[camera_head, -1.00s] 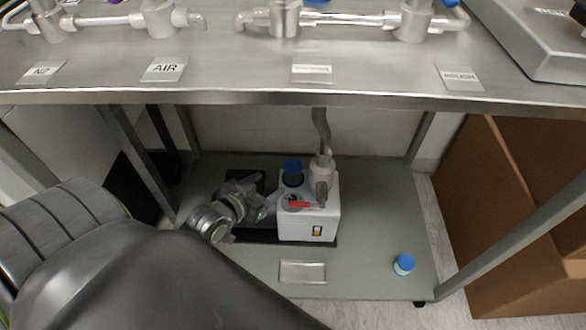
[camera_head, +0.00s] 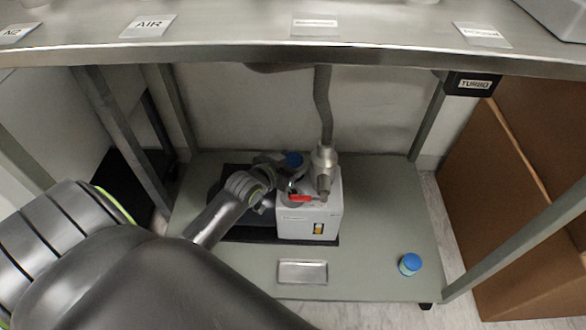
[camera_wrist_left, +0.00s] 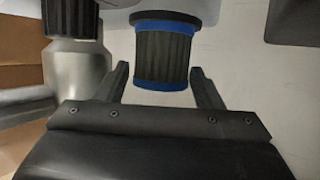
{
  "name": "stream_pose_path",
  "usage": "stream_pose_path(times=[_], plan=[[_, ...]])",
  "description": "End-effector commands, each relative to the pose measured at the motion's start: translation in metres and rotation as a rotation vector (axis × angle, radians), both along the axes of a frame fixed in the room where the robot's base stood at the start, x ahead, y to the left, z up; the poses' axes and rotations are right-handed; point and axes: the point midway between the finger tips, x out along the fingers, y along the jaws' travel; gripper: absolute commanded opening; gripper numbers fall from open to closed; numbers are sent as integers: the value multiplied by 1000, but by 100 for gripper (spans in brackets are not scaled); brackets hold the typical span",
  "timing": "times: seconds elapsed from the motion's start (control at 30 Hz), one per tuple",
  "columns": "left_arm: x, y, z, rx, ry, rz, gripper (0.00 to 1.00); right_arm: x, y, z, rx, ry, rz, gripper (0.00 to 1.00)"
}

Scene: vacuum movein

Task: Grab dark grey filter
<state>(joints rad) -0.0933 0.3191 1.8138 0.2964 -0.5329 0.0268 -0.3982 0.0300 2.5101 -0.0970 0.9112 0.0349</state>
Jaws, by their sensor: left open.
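The dark grey filter (camera_wrist_left: 163,52) is a ribbed cylinder with blue rings at both ends. In the left wrist view it stands between the open fingers of my left gripper (camera_wrist_left: 163,85), with gaps on both sides. In the head view its blue top (camera_head: 293,158) shows behind my left gripper (camera_head: 283,186), at the back left of the white pump (camera_head: 310,222). The arm hides the rest of the filter there. My right gripper is in neither view.
A metal fitting (camera_wrist_left: 76,75) is close to the left finger in the wrist view. A grey hose (camera_head: 323,105) rises from the pump. A blue-capped container (camera_head: 410,264) and a small plate (camera_head: 302,271) are on the lower shelf (camera_head: 375,270). The steel tabletop (camera_head: 230,30) hangs above.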

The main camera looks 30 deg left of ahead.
Motion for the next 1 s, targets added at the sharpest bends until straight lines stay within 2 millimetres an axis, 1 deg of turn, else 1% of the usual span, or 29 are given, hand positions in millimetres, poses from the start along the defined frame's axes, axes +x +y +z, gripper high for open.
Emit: stream_pose_path(times=[0.03,0.1,0.2,0.47,0.57,0.73,0.77,1.0], plan=[[8,1,-7,1,-2,0,61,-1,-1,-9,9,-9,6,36],[16,0,-10,-1,-2,0,61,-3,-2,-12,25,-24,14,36],[24,0,-12,-1,0,1,61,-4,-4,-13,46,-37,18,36],[26,0,-11,-1,0,1,61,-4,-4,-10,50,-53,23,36],[26,0,-11,-1,0,1,49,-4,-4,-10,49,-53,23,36],[26,0,-11,-1,0,1,27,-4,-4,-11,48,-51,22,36],[26,-1,-11,-1,-1,0,25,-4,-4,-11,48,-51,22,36],[26,0,-8,-1,-1,0,25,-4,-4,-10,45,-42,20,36]])
